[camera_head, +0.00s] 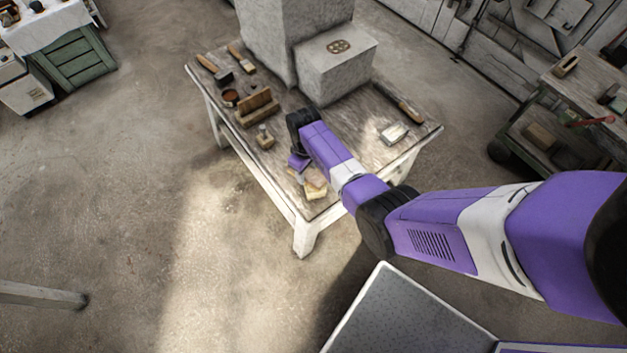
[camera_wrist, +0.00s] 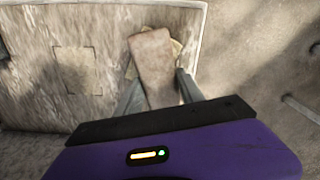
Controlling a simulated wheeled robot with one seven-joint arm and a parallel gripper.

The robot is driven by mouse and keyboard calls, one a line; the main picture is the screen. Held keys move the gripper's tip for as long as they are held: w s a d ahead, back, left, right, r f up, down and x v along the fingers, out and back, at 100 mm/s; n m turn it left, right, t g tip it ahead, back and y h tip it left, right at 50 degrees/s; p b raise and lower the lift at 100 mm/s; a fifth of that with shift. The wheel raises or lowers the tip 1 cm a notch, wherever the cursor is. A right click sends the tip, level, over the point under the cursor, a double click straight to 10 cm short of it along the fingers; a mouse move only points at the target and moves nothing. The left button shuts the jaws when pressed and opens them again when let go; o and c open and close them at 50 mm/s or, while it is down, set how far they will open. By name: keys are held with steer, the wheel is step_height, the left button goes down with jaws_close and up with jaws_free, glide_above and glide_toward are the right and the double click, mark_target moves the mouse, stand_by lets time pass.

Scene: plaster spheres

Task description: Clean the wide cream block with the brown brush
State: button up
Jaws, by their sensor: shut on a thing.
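My gripper (camera_head: 303,175) is low over the table's near corner and shut on a brown brush. In the wrist view my gripper's two fingers (camera_wrist: 158,92) stand on either side of the brown brush (camera_wrist: 154,62), which shows as a flat tan-brown slab. A cream block (camera_head: 316,194) lies at the table corner under the brush. Only its edges (camera_wrist: 176,47) show in the wrist view, turned at an angle to the brush. The brush overlaps the block there; I cannot tell whether its underside, which is hidden, touches it.
The table (camera_head: 290,190) also bears big grey plaster blocks (camera_head: 338,72), a wooden rack (camera_head: 257,107), a small block with a knob (camera_head: 265,138), a dark pot (camera_head: 230,97), a pale block (camera_head: 394,132) and several tools. The table's edge is close to the cream block.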

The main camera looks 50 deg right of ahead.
mark_target(316, 177)
steer(key=shift+w, duration=0.35)
steer(key=shift+s+r+p, duration=0.15)
steer(key=shift+s+p, duration=0.6)
steer(key=shift+s, duration=0.1)
steer(key=shift+s+p, duration=0.9)
steer(key=shift+s, duration=0.5)
steer(key=shift+w+r, duration=0.3)
steer(key=shift+w, duration=0.3)
steer(key=shift+w+r, duration=0.3)
steer(key=shift+w, duration=0.25)
steer(key=shift+r, duration=0.1)
steer(key=shift+r, duration=1.15)
